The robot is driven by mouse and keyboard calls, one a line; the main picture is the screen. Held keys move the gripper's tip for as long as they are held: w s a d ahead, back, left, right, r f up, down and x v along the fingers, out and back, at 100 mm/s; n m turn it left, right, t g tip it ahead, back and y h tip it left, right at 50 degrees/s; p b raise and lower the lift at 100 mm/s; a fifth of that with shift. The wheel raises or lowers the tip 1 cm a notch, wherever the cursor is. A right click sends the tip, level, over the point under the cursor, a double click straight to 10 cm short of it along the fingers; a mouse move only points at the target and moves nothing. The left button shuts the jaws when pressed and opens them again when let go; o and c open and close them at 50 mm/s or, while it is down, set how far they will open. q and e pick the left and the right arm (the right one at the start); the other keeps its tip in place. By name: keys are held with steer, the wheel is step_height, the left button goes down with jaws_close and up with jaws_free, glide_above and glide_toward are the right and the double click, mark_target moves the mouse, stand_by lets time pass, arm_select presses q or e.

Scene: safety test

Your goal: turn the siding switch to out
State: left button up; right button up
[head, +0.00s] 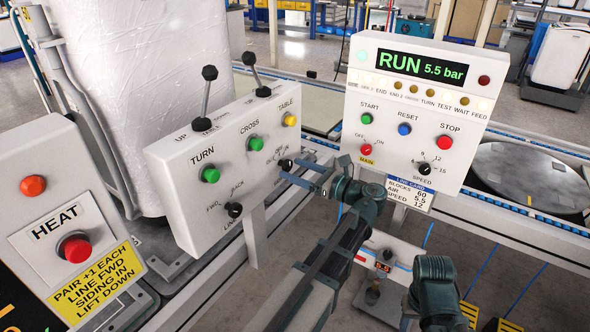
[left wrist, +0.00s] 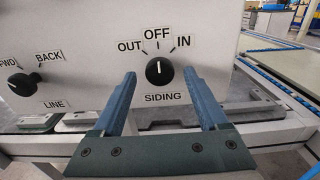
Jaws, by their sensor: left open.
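The siding switch (head: 286,164) is a round black knob at the lower right of the white box with TURN, CROSS and TABLE buttons. In the left wrist view the knob (left wrist: 159,72) has a white mark pointing straight up to OFF. OUT is printed at its upper left and IN at its upper right. My left gripper (head: 288,171) is open, its two blue fingers reaching towards the box. In the left wrist view the fingers stand to the left and right of the knob, with gaps on both sides. My right gripper's fingers do not show.
The black LINE knob (head: 234,210) sits left of the siding switch, with FWD and BACK labels. Two levers (head: 207,90) rise from the box top. A RUN panel (head: 415,110) stands to the right, and a HEAT box (head: 70,215) at left.

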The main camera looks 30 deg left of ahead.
arm_select(q)
steer(key=shift+a, duration=0.25)
jaws_close()
stand_by(0.3)
